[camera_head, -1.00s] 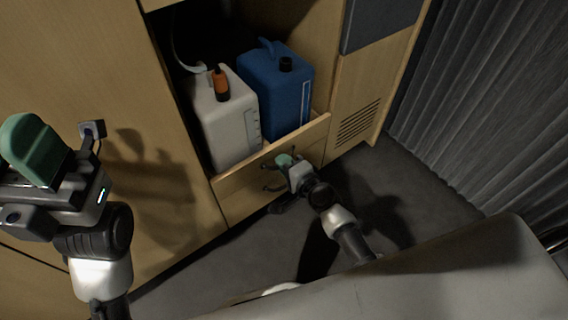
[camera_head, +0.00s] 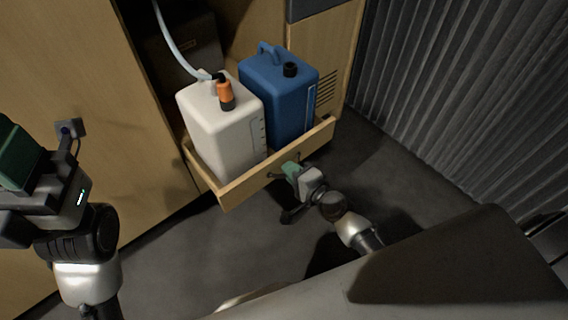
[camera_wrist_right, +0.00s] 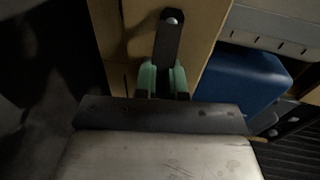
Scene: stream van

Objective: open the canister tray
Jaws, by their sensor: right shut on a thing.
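The canister tray (camera_head: 243,187) is a light wooden drawer standing out from the cabinet. It holds a white canister (camera_head: 222,130) with an orange-and-black cap and hose, and a blue canister (camera_head: 280,95) with a black cap. Both stand upright. My right gripper (camera_head: 290,168) is at the tray's front. In the right wrist view its green fingers (camera_wrist_right: 164,80) are shut on the dark bar handle (camera_wrist_right: 168,38); the blue canister (camera_wrist_right: 240,82) shows beside it. My left gripper (camera_head: 18,152) is raised at the left edge, partly cut off, away from the tray.
The wooden cabinet (camera_head: 90,170) stands behind and to the left, with a dark opening above the tray. A grey pleated curtain (camera_head: 450,90) hangs at the right. The dark floor (camera_head: 185,260) in front of the tray is clear. A pale surface fills the lower right.

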